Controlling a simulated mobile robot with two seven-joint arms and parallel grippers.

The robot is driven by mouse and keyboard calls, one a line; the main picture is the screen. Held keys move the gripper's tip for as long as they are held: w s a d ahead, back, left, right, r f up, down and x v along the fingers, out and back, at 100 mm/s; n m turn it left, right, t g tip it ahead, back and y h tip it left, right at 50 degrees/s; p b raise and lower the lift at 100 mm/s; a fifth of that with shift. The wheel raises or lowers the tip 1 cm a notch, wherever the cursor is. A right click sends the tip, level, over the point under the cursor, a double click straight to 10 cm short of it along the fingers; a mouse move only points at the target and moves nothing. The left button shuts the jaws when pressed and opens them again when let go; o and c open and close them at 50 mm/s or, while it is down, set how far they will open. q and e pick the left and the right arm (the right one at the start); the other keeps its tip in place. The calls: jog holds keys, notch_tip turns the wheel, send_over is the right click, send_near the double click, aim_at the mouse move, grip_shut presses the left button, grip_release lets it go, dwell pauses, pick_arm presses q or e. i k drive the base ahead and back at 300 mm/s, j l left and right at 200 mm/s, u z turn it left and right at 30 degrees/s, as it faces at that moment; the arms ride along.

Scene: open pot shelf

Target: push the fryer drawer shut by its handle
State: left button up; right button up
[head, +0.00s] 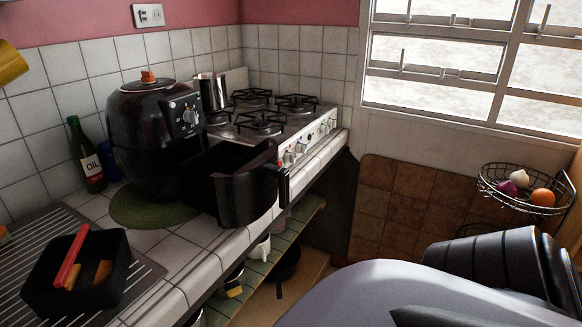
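The black air fryer (150,130) stands on the tiled counter at the left, on a round green mat (130,208). Its drawer (238,190) is pulled well out toward the right and front, past the counter's edge. The drawer's handle (284,186) is a dark upright bar on its outer end. Nothing touches the drawer or handle. Neither gripper can be made out; only grey and black parts of my own body show at the lower right.
A gas stove (270,120) with a metal pot (212,92) stands behind the drawer. An oil bottle (86,155) is left of the fryer. A black bin (78,275) sits on the drainboard. A wire basket (525,205) hangs at right. Shelves (250,270) run below the counter.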

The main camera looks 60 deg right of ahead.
aim_at(235, 184)
jog(key=z, duration=1.25)
